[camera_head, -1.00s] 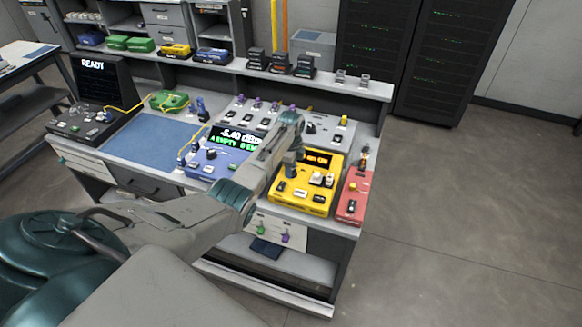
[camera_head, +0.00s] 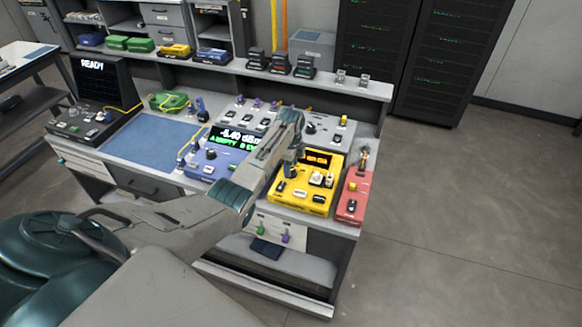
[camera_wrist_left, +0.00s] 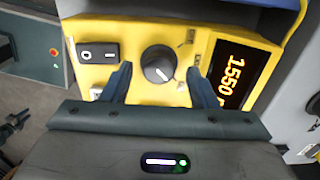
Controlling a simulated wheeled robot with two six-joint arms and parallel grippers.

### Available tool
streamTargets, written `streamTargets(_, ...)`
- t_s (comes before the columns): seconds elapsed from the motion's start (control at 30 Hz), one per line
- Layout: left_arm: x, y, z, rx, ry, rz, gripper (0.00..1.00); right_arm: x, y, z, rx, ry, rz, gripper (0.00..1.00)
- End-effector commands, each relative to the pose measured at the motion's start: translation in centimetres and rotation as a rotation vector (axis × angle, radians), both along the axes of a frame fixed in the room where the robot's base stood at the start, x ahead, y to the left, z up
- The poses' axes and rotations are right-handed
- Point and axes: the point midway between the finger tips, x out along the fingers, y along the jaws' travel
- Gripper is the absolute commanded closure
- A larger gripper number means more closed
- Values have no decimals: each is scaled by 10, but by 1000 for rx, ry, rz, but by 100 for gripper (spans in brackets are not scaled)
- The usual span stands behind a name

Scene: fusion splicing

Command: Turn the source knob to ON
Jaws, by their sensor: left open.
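The yellow source unit (camera_head: 291,202) sits on the bench near its right end, with a lit display. In the left wrist view, its dark round knob (camera_wrist_left: 158,65) has a pale pointer mark towards the lower right. My left gripper (camera_wrist_left: 163,78) is open, with one finger on each side of the knob and visible gaps. Its tip (camera_head: 291,168) is over the yellow unit in the head view. I cannot read the knob's labels. My right gripper is not in view.
A black rocker switch (camera_wrist_left: 97,50) is left of the knob, and the orange display (camera_wrist_left: 236,73) is to its right. A blue meter (camera_head: 208,163) stands left of the yellow unit, a red box (camera_head: 354,196) to its right. A blue mat (camera_head: 150,140) lies clear further left.

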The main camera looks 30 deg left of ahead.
Motion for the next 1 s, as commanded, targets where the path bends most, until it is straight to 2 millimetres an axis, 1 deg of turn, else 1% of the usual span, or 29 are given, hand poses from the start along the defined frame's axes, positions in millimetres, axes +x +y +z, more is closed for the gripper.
streamTargets(0.17, 1, 1, 28, 2, -6, 0, 46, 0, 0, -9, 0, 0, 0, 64)
streamTargets(0.3, 1, 0, 57, 2, -6, -1, 46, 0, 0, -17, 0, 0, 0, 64)
streamTargets(0.4, 1, 0, 76, 3, -7, -1, 46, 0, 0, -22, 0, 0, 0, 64)
streamTargets(0.5, 1, 0, 89, 2, -4, 0, 46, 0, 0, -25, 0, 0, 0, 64)
streamTargets(0.6, 0, 0, 97, 1, -3, 0, 46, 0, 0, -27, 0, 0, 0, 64)
streamTargets(0.7, 0, 0, 100, 1, -2, 0, 46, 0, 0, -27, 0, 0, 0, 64)
streamTargets(1.0, 0, 0, 101, 1, -2, 0, 46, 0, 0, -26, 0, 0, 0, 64)
